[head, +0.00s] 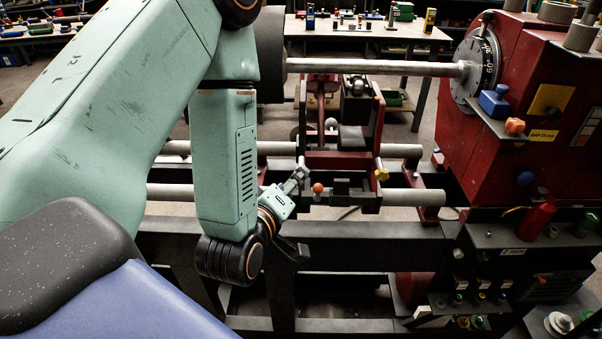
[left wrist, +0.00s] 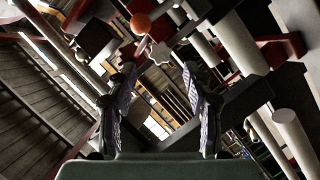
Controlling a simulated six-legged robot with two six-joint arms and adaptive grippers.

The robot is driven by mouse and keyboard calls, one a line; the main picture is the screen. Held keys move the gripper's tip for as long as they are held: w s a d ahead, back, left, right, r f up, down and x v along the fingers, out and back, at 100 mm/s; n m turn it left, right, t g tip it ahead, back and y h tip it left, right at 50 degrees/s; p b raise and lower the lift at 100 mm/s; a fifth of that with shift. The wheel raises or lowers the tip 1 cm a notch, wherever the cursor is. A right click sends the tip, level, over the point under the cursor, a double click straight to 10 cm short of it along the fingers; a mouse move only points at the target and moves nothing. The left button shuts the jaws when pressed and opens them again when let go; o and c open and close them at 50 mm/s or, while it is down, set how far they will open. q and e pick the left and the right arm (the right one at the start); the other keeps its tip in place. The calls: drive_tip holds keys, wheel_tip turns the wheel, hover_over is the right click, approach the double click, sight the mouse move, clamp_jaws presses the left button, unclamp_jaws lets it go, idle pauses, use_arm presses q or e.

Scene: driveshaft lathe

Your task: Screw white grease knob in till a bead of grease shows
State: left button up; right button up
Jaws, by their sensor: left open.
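A pale, star-shaped knob (left wrist: 160,52) shows in the left wrist view, just beyond and between my left fingertips; it looks like the white grease knob. My left gripper (left wrist: 160,76) is open, with a finger on each side and nothing held between them. No contact with the knob can be made out. In the head view my left gripper (head: 298,178) reaches up and right towards the lathe carriage, beside an orange ball (head: 318,187). I cannot make out the knob clearly or any grease bead in the head view.
A long shaft (head: 390,67) runs above the carriage to the red headstock (head: 535,70) at right. Grey guide bars (head: 410,197) cross below it. A yellow knob (head: 381,174) sits right of the gripper. A workbench (head: 370,27) stands behind.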

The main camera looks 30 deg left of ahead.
use_arm(q)
drive_tip(key=shift+b+x, duration=2.85)
drive_tip(key=shift+x, duration=0.65)
drive_tip(key=shift+f, duration=0.1)
clamp_jaws()
